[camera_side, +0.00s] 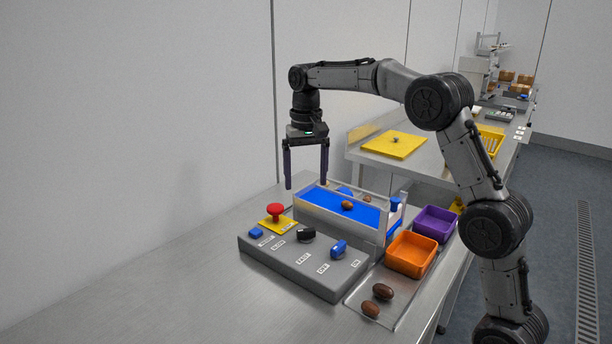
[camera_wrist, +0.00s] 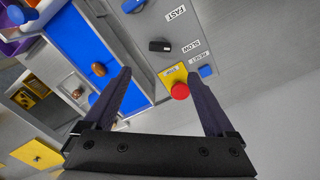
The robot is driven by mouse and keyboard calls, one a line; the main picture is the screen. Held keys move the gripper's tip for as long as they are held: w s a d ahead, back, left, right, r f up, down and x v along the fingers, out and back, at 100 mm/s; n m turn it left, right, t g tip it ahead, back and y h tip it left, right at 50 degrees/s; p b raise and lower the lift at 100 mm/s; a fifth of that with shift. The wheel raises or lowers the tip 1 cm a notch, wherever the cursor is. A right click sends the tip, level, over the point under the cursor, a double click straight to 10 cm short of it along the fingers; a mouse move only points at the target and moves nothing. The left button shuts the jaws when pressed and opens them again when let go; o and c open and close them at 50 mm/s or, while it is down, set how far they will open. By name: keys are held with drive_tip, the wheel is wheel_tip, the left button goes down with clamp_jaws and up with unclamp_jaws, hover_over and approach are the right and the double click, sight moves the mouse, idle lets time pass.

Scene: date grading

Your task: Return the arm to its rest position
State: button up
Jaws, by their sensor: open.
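My gripper (camera_side: 307,180) hangs from my raised arm, pointing down, above the back left of the small blue-belt conveyor (camera_side: 312,202). Its two dark fingers are spread with nothing between them. In the wrist view my gripper (camera_wrist: 158,74) is also open, with the grey control panel and its red button showing beyond the fingers. A brown date (camera_side: 348,205) lies on the blue belt, clear of the fingers. It also shows in the wrist view (camera_wrist: 99,69), left of the left finger.
The control panel (camera_side: 290,268) carries a red button (camera_side: 275,211), a black knob (camera_side: 306,233) and blue switches. An orange bin (camera_side: 411,269) and purple bin (camera_side: 456,225) stand to the right. Two dates (camera_side: 382,291) (camera_side: 370,310) lie on a metal tray in front. The table's left side is clear.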

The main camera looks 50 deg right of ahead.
drive_tip(key=shift+r, duration=0.1)
drive_tip(key=s+a+r+n+t, duration=0.1)
drive_tip(key=s+a+r+t, duration=0.15)
drive_tip(key=s+r, duration=0.35)
drive_tip(key=s+a+r+n+t, duration=0.1)
drive_tip(key=s+a+r, duration=0.35)
drive_tip(key=s, duration=0.45)
drive_tip(key=s+a+f+n+t, duration=0.2)
drive_tip(key=s+f+n, duration=0.3)
drive_tip(key=s+f, duration=0.7)
drive_tip(key=s, duration=0.4)
drive_tip(key=shift+a+f, duration=0.15)
drive_tip(key=shift+a, duration=0.15)
